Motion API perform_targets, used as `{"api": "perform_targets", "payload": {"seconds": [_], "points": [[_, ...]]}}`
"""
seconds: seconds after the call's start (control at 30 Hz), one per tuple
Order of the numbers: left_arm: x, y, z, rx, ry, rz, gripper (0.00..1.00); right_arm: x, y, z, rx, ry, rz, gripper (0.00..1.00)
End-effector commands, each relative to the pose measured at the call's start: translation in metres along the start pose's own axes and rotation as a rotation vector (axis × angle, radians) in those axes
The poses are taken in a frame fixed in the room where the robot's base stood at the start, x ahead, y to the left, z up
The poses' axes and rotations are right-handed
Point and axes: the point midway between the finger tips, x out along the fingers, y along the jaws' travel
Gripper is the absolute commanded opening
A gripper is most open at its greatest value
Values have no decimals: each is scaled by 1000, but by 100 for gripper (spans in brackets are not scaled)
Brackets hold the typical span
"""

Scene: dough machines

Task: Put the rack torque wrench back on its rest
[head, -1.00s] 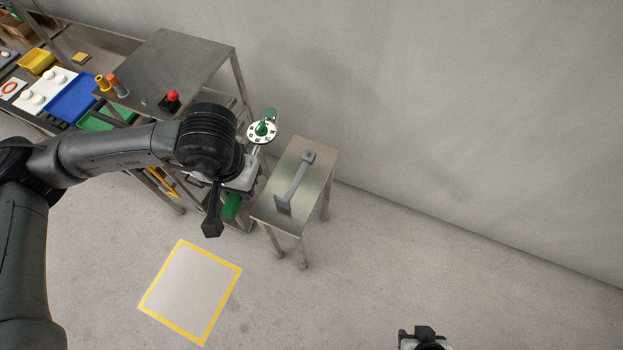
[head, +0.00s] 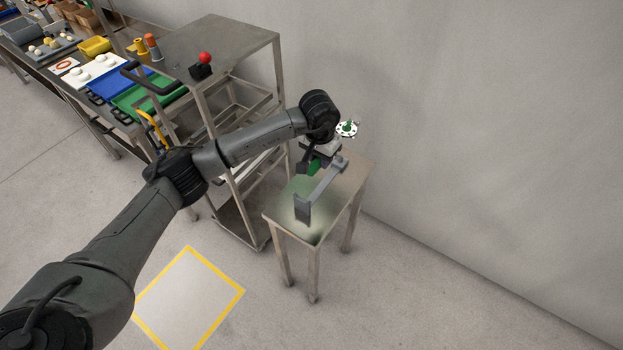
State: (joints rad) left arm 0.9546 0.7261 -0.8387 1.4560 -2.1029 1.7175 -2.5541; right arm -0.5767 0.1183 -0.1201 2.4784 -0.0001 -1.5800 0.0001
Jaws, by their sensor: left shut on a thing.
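The rack torque wrench is held by my left gripper (head: 321,153), which is shut on it. The wrench's green grip (head: 314,167) shows just below the gripper, and a white dial with a green centre (head: 348,129) shows on the other side. The middle of the wrench is hidden by the gripper and wrist. The grey rest (head: 322,188), a bar with a raised end piece at each end, stands on a small steel table (head: 276,212). In the picture the wrench overlaps the rest's far part; I cannot tell whether they touch. My right gripper is out of view.
A steel rack (head: 235,38) with a red-knobbed black box (head: 202,66) stands left of the small table. Beyond it is a bench with blue and green trays (head: 150,96). A wall rises behind. A yellow-edged floor square (head: 190,300) lies in front.

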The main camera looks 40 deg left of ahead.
Motion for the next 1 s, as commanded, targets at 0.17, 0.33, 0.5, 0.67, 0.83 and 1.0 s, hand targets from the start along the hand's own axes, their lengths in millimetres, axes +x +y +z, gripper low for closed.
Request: {"api": "perform_targets", "payload": {"seconds": [0.17,0.33,0.5,0.67,0.83,1.0], "points": [[48,-24,-6,-12,6,2,0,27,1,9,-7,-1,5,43],[64,-35,-7,-15,11,1,0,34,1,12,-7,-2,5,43],[70,-38,-7,-14,12,1,0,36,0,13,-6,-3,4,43],[73,-38,-7,-14,11,1,0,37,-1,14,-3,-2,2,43],[80,-37,-6,-14,11,1,0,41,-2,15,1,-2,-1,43],[89,-38,-6,-15,11,1,0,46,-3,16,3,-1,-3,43]]}}
